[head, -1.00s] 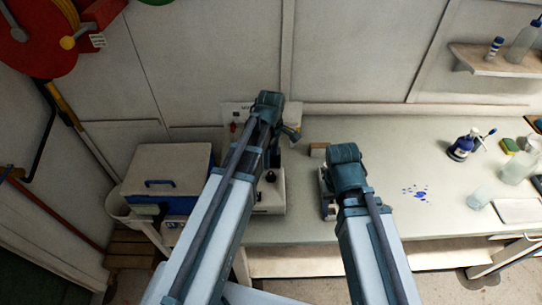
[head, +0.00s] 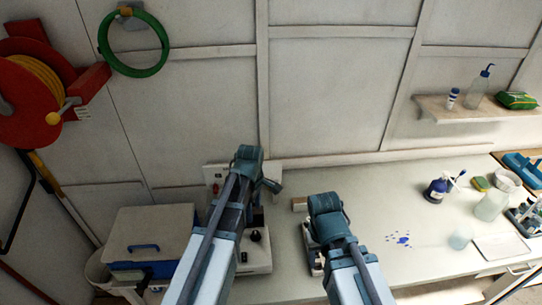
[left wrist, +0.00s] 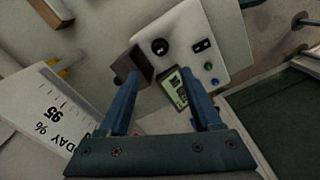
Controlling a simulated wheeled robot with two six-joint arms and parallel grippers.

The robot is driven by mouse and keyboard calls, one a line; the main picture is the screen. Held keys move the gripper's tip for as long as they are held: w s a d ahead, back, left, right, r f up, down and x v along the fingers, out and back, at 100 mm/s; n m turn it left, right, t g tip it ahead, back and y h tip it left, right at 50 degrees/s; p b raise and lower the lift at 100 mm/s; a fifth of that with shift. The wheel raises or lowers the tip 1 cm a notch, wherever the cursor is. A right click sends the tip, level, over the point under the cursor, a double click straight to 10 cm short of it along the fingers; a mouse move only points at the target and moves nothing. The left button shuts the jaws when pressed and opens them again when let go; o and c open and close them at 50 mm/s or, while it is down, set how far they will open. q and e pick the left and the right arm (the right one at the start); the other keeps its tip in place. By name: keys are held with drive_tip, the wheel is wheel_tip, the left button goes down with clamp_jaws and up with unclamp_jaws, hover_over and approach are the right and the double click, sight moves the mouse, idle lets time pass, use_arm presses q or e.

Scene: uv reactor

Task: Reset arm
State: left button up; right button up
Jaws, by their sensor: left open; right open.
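My left arm reaches over the left end of the bench in the head view. Its gripper (left wrist: 165,95) shows in the left wrist view with two blue fingers spread apart and nothing between them. Beyond the fingertips is a pale device (left wrist: 215,45) with a dark knob, a small green screen and coloured buttons. My right arm ends over the bench to the right of the left arm in the head view. Its gripper fingers are hidden behind the arm there. A white device (head: 258,258) stands on the bench, partly behind my left arm.
A blue box with a white lid (head: 150,235) stands left of the bench. On the bench (head: 375,205) lie blue spots (head: 398,239), with a blue bottle (head: 436,189) and a clear beaker (head: 461,237) at right. A shelf (head: 470,112) hangs above. The bench middle is largely clear.

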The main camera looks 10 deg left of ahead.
use_arm(q)
drive_tip(key=s+d+f+m+b, duration=0.1)
drive_tip(key=s+f+m+b, duration=0.1)
drive_tip(key=s+d+f+m+b, duration=0.2)
drive_tip(key=m, duration=0.1)
drive_tip(key=s+d+f+m+b, duration=0.2)
drive_tip(key=f+b, duration=0.1)
drive_tip(key=shift+d+m+y, duration=0.2)
drive_tip(key=shift+m+y, duration=0.1)
drive_tip(key=s+d+f+m+b, duration=0.1)
drive_tip(key=s+f+m+b, duration=0.1)
drive_tip(key=m, duration=0.2)
drive_tip(key=s+d+f+m+b, duration=0.2)
drive_tip(key=s+m, duration=0.1)
drive_tip(key=m, duration=0.1)
drive_tip(key=s+d+f+m+b, duration=0.2)
drive_tip(key=s+m+b, duration=0.1)
drive_tip(key=m, duration=0.1)
drive_tip(key=shift+s+f+y, duration=0.2)
drive_tip(key=shift+f+y, duration=0.1)
drive_tip(key=shift+f, duration=0.1)
use_arm(e)
wheel_tip(320, 180, down, 14)
drive_tip(key=shift+r, duration=0.1)
